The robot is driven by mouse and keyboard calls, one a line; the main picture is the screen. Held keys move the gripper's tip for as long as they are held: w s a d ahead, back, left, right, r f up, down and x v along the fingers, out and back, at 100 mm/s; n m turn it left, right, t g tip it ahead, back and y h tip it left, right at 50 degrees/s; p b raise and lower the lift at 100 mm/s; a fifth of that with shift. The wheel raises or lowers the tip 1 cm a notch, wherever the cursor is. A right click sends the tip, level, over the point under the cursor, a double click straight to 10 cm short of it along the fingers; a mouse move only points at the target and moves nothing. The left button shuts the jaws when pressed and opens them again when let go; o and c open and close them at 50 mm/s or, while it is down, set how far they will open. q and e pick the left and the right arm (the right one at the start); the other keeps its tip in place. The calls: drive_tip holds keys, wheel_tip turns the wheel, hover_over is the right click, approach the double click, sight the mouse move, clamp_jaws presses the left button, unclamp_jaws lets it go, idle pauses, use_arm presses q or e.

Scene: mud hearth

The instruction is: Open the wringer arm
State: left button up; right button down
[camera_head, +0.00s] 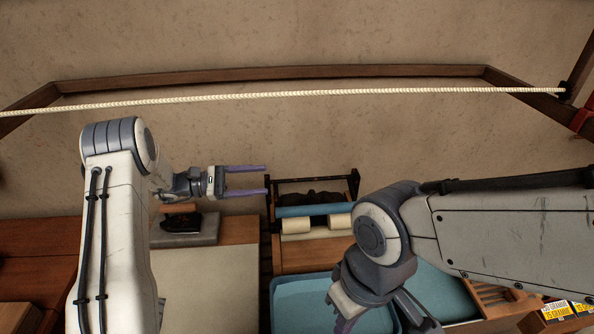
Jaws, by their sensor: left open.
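The wringer is a dark frame (354,186) with two pale rollers (297,226) and a blue band behind them, standing at the back above a blue tub (300,292). I cannot tell which part of it is the wringer arm. My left gripper (266,181) is open and empty, its two purple fingers pointing right, with their tips close to the left upright of the frame in the picture. Whether they touch it is unclear. My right gripper (378,326) hangs over the tub at the bottom edge; its fingertips are cut off. My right arm covers the wringer's lower right side.
A pale rope (300,94) runs across in front of a wooden wall beam (270,74). A dark iron (201,223) sits on a grey slab left of the wringer, beside a pale worktop (210,285). Yellow boxes (558,310) stand at bottom right.

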use_arm(q)
drive_tip(key=w+d+p, duration=0.2)
drive_tip(key=d+p, duration=0.1)
drive_tip(key=d, duration=0.7)
drive_tip(key=shift+p, duration=0.3)
drive_tip(key=shift+d, duration=0.1)
drive_tip(key=shift+r, duration=0.1)
clamp_jaws()
idle(0.8)
